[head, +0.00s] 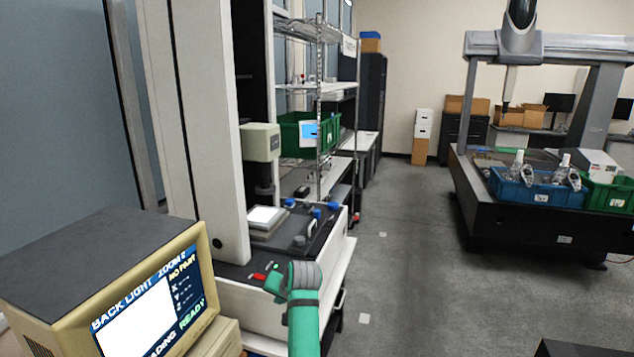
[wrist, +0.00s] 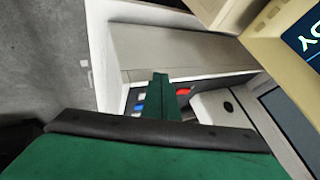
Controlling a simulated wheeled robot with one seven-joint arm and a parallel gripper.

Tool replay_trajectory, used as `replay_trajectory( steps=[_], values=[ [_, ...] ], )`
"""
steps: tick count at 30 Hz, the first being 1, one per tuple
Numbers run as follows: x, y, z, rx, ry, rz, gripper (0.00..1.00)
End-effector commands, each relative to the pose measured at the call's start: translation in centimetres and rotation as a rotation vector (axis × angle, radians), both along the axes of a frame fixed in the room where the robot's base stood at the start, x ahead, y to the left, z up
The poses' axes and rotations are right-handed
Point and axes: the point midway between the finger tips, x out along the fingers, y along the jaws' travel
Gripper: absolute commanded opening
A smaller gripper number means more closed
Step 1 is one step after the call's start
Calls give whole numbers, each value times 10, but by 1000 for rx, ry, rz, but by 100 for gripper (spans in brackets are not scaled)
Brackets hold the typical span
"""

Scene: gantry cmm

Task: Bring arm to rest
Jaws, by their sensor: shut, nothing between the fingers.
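My gripper (wrist: 161,82) shows in the wrist view as dark green fingers closed together, with nothing between them. It points toward the front panel of the measuring machine, where a red button and blue and white buttons show beside the fingers. In the head view my green arm (head: 304,318) rises from the bottom centre, in front of the machine's base (head: 262,310). Its grey joint hides part of that base. Whether the fingers touch the panel cannot be told.
A beige monitor (head: 105,270) stands close at the lower left. The machine's column (head: 205,130) rises behind it. A wire shelf (head: 318,90) with a green bin (head: 296,135) stands beyond. A gantry table (head: 510,220) with a blue crate (head: 520,188) is at right. The floor between (head: 420,270) is clear.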

Motion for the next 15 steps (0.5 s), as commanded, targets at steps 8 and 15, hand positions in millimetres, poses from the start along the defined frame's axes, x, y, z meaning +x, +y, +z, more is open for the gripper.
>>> replay_trajectory(
  steps=[8, 15],
  values=[
    [-35, -14, -98, -18, -65, -33, 0],
    [-87, -31, -177, -47, -143, -64, 0]
  ],
)
